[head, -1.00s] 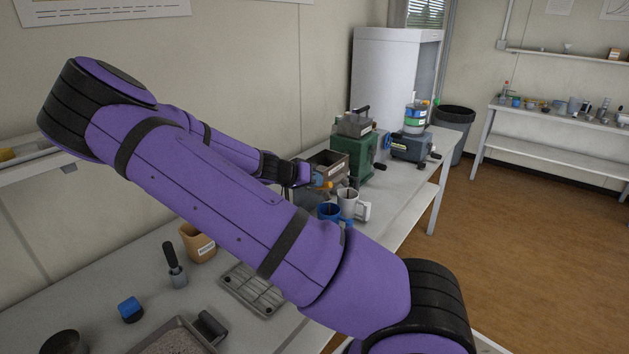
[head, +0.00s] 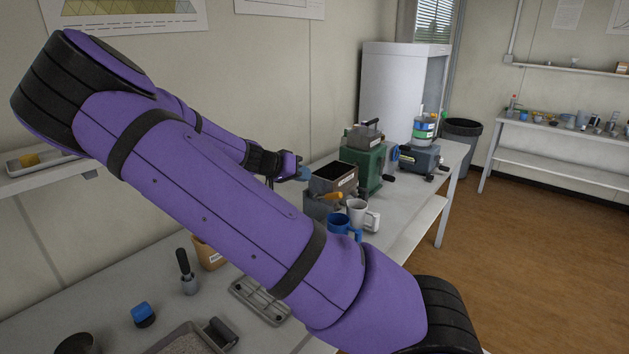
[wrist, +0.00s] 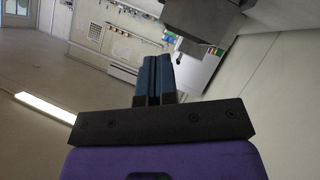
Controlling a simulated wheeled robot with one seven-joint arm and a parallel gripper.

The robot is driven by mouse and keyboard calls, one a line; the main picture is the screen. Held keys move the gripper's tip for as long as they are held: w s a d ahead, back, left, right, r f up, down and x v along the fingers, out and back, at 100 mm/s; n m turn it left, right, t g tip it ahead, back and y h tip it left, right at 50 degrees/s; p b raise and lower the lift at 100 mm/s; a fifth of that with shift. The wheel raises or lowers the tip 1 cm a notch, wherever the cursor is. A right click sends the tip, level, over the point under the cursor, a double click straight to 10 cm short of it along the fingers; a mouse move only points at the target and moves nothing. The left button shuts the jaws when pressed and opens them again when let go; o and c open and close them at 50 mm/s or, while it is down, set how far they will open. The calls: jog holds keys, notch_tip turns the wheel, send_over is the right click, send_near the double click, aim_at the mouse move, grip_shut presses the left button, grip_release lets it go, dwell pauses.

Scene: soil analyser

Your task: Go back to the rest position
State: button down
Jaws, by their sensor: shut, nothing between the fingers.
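My gripper (head: 304,174) is at the end of my purple arm, above the table and just left of the dark soil-filled box (head: 333,178). In the wrist view its two blue fingers (wrist: 153,80) are together with nothing between them. The gripper looks clear of the box and the things around it. My raised arm crosses much of the head view and hides part of the table.
The green machine (head: 370,165) stands right of the box. A blue mug (head: 340,223) and a white mug (head: 358,212) stand in front. A metal tray (head: 258,300), a brown container (head: 208,254) and a black-handled tool (head: 185,267) are on the nearer table. Open floor (head: 520,260) lies right.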

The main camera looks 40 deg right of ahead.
jog(key=shift+v, duration=1.75)
jog(key=shift+s, duration=0.15)
jog(key=s+a+n+y, duration=0.3)
jog(key=s+a+y, duration=0.2)
jog(key=s+y, duration=0.25)
jog(key=s+a+r+n+t+y, duration=0.2)
jog(key=s+a+r+n+t, duration=0.2)
jog(key=s+a+r, duration=0.3)
jog(key=s+a+r+n+t+y, duration=0.2)
jog(key=s+a+r+n, duration=0.4)
jog(key=s, duration=0.8)
notch_tip(320, 180, up, 4)
jog(key=shift+a+t+y, duration=0.35)
jog(key=shift+a+t, duration=0.55)
jog(key=shift+a, duration=0.2)
jog(key=shift+w, duration=0.1)
dwell(0.9)
